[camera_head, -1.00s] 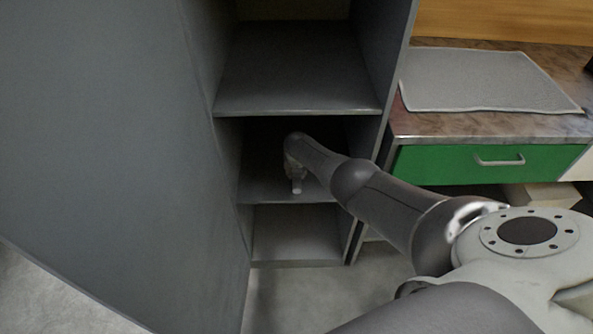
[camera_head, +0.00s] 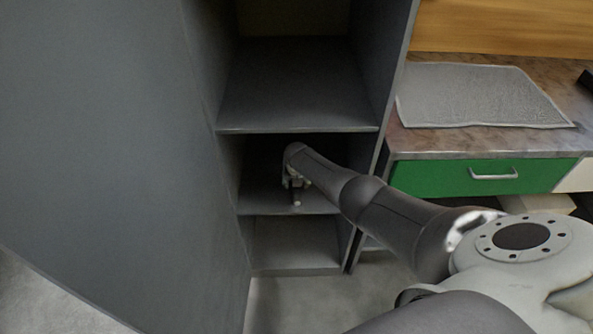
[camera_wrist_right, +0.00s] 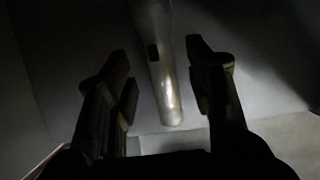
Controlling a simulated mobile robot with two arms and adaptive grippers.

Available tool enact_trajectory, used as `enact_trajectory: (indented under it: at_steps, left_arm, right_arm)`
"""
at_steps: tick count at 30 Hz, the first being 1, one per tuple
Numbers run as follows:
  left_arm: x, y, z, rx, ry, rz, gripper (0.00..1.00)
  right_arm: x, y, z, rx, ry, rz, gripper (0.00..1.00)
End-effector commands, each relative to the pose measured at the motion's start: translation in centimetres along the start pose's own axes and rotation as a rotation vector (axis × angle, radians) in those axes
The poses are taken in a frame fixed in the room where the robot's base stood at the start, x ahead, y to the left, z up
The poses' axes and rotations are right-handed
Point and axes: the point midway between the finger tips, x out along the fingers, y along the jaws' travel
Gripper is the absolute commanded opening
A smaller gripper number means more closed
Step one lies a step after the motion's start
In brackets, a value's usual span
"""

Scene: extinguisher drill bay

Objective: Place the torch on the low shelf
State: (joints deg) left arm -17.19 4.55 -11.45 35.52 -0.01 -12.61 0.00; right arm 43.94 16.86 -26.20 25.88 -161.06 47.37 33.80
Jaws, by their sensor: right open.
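The silver-grey torch (camera_wrist_right: 160,65) with a dark switch lies between the spread fingers of my right gripper (camera_wrist_right: 157,72) in the wrist view. Gaps show on both sides of it, and its far end is cut off by the picture edge. In the head view my right gripper (camera_head: 296,188) reaches down into the cabinet's middle compartment, over the low shelf (camera_head: 322,205). The torch cannot be made out clearly there. In the wrist view it seems to rest on the grey shelf surface. My left gripper is not in view.
An upper shelf board (camera_head: 300,95) hangs above my right gripper. A large grey panel (camera_head: 110,130) closes off the left. A counter with a grey mat (camera_head: 475,95) and green drawer (camera_head: 480,177) stands at right. The bottom compartment (camera_head: 295,245) looks empty.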

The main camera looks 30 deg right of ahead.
Motion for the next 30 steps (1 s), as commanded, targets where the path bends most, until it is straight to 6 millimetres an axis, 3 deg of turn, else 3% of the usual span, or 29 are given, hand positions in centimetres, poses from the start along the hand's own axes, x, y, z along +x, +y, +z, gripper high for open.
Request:
enact_trajectory:
  at_steps: [1, 3, 10, 30]
  left_arm:
    - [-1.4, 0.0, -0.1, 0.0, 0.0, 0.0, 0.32]
    - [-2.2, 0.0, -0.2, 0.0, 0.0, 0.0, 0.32]
    - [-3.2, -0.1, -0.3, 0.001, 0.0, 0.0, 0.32]
    - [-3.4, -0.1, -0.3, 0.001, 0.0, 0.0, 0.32]
  right_arm:
    - [-1.4, -0.1, 0.3, -0.002, -0.002, -0.001, 0.47]
    - [-2.2, -0.1, 0.3, -0.002, -0.002, -0.001, 0.47]
    - [-3.9, -0.1, 0.1, 0.0, -0.002, -0.001, 0.47]
    - [-4.4, 0.0, 0.0, 0.0, -0.001, -0.001, 0.47]
